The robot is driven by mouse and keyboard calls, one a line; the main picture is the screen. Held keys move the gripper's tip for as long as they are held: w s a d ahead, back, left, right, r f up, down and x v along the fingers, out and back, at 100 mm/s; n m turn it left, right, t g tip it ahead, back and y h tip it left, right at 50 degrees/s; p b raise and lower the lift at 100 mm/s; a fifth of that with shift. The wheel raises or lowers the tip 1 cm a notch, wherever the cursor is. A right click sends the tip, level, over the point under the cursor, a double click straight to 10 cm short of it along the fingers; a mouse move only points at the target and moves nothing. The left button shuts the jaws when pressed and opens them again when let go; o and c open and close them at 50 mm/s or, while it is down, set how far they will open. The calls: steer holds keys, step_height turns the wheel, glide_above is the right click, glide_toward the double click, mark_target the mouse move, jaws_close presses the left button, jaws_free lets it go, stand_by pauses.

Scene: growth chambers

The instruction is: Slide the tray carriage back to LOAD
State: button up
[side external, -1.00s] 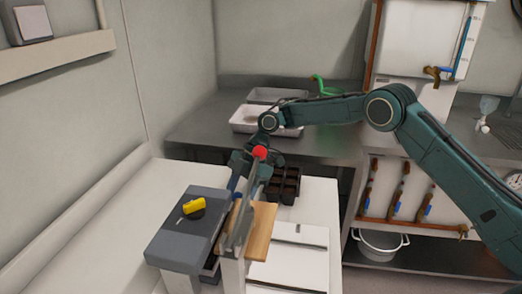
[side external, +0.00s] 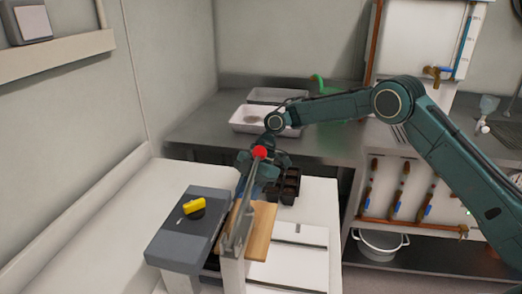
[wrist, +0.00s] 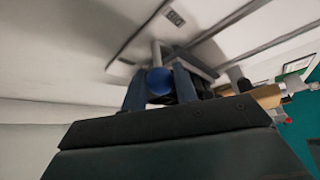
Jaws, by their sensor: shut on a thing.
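My gripper (side external: 256,178) is low over the white bench, behind the lever with the red ball. In the wrist view its two blue-grey fingers (wrist: 160,88) are shut on a blue round knob (wrist: 160,80) on a pale post. The side view does not clearly show this knob; the lever and my wrist cover that spot. I cannot clearly make out the tray carriage, and no LOAD mark is readable. A dark tray of square cells (side external: 286,184) stands just right of my gripper.
The upright lever with a red ball (side external: 259,152) and a wooden board (side external: 261,232) stand close to my gripper. A white slotted panel (side external: 290,262) lies front right. Pale trays (side external: 246,119) sit on the rear counter.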

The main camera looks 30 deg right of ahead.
glide_above(321, 229)
steer(key=shift+d, duration=0.15)
steer(key=o, duration=0.7)
stand_by(2.8)
step_height(321, 229, up, 8)
stand_by(1.2)
